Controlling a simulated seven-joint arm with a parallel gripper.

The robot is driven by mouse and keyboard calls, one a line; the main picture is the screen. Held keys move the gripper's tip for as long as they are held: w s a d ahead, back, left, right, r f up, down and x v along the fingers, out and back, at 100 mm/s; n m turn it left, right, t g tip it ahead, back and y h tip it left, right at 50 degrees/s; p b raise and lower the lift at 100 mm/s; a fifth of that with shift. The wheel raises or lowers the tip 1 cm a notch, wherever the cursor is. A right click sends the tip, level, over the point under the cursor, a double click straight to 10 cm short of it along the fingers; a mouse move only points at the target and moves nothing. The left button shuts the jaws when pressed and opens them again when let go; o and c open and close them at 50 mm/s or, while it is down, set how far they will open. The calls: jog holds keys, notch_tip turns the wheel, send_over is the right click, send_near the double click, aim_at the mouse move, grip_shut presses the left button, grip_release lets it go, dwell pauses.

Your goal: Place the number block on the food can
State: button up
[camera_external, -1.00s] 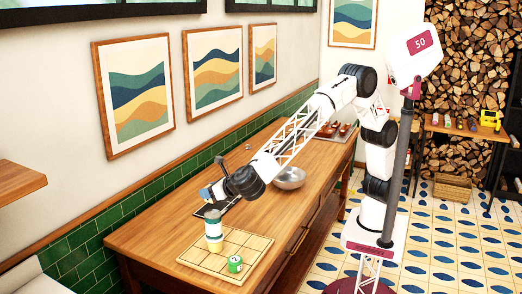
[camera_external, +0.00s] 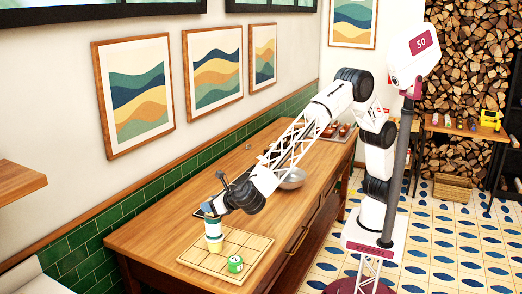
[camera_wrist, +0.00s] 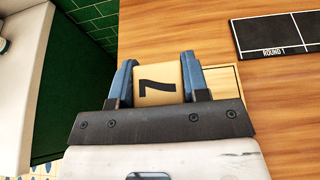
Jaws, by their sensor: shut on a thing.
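My gripper (camera_wrist: 158,82) is shut on the number block (camera_wrist: 170,74), a pale yellow block with a dark 7, between its blue fingers. A short green can (camera_external: 235,264) with a pale label stands on the front right of a gridded wooden board (camera_external: 205,262). I cannot tell for certain which of the two is the food can.
The board lies near the front end of the wooden table (camera_external: 145,240). A dark board marked ROUND 1 (camera_wrist: 275,36) lies on the tabletop. A metal bowl (camera_external: 292,179) stands farther back, beside my arm. Green tiles (camera_external: 75,262) line the wall on the left.

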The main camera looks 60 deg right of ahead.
dwell(0.3)
jog(key=o, duration=0.9)
jog(key=shift+f, duration=0.1)
jog(key=shift+r, duration=0.2)
jog(key=v, duration=1.2)
